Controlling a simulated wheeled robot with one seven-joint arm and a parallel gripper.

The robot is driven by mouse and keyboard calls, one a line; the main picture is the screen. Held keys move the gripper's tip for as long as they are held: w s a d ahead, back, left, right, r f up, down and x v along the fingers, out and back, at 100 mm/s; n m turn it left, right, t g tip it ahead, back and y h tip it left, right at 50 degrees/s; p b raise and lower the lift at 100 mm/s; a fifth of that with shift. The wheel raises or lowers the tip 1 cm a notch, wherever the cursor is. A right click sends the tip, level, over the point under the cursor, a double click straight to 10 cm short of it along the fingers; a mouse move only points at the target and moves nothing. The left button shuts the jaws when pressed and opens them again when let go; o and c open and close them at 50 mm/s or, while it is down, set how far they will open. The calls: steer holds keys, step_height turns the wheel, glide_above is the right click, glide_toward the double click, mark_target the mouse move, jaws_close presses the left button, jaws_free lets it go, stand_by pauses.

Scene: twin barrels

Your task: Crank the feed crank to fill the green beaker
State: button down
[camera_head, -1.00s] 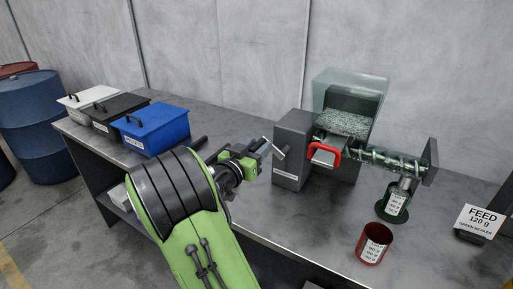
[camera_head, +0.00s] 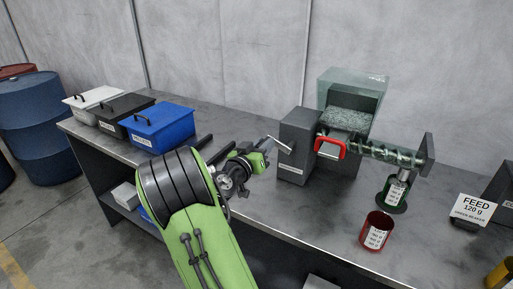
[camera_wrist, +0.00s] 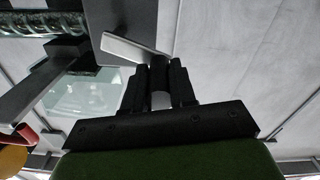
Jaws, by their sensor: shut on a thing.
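The feed machine's dark grey housing (camera_head: 297,148) stands on the bench with its metal crank (camera_head: 280,145) on the left side. My gripper (camera_head: 264,152) is at the crank's handle end. In the wrist view my gripper (camera_wrist: 160,92) is shut on the handle, and the flat crank arm (camera_wrist: 135,48) runs off up and left. The clear hopper (camera_head: 352,92) holds pale granules above a clear tube with a screw (camera_head: 375,151). The green beaker (camera_head: 393,192) stands upright under the spout at the tube's right end. Its fill level is too small to read.
A red beaker (camera_head: 376,230) stands in front of the green one. A red handle (camera_head: 331,147) sits at the hopper's base. A sign (camera_head: 473,209) reads "FEED 120 g GREEN BEAKER". White, black and blue (camera_head: 158,127) boxes stand at the left.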

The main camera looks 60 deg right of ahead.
steer(key=f+n, duration=0.1)
steer(key=f+n+b, duration=0.1)
steer(key=n, duration=0.1)
steer(key=shift+w, duration=0.15)
steer(key=shift+r, duration=0.1)
steer(key=c, duration=0.9)
jaws_free()
steer(key=a, duration=0.5)
steer(key=s+a, duration=0.1)
steer(key=a, duration=0.9)
steer(key=shift+s+a, duration=0.25)
steer(key=shift+a, duration=0.1)
